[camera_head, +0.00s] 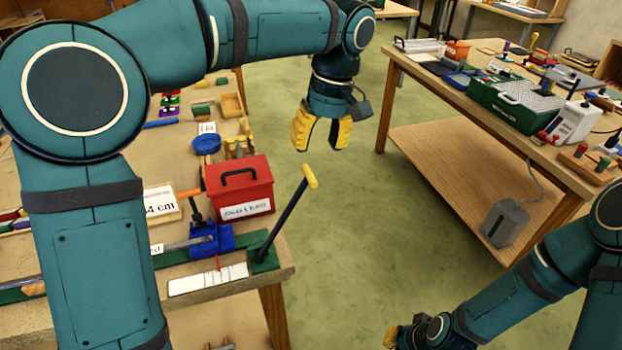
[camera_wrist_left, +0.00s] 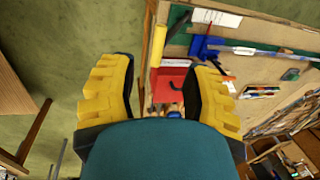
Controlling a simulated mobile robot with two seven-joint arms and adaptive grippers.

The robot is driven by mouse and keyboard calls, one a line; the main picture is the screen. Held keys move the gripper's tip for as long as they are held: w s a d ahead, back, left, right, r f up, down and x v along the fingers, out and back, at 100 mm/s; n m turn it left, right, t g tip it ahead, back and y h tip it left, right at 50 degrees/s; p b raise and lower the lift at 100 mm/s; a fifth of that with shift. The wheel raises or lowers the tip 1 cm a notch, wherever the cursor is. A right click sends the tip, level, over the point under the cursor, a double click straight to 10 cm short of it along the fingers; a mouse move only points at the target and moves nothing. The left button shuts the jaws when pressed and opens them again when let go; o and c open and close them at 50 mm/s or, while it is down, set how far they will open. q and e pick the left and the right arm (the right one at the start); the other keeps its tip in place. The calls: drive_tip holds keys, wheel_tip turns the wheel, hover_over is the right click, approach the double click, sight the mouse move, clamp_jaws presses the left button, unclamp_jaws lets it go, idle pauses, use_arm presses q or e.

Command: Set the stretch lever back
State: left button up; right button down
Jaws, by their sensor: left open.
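The stretch lever (camera_head: 284,218) is a dark rod with a yellow grip (camera_head: 310,176), standing on a green base (camera_head: 263,256) at the corner of the left bench. It leans up and to the right, its grip out past the bench edge. In the left wrist view a yellow grip (camera_wrist_left: 159,50) shows beyond the fingertips, near the bench edge. My left gripper (camera_head: 321,136) is open and empty, hanging over the floor beyond the lever and apart from it. My right gripper (camera_head: 391,338) shows only as a bit of yellow at the bottom; its jaws are hidden.
A red box (camera_head: 239,188) and a blue clamp-like block (camera_head: 211,240) stand beside the lever on the left bench (camera_head: 285,277). A white sheet (camera_head: 208,280) lies in front. A second bench (camera_head: 400,65) with tools stands right. Green floor between the benches is clear.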

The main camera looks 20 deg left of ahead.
sight(311, 175)
use_arm(q)
drive_tip(key=f, duration=0.3)
drive_tip(key=a+f+b, duration=0.1)
drive_tip(key=f, duration=0.2)
drive_tip(key=s+f, duration=0.1)
drive_tip(key=f, duration=0.2)
drive_tip(key=shift+a, duration=0.2)
drive_tip(key=shift+r, duration=0.1)
clamp_jaws()
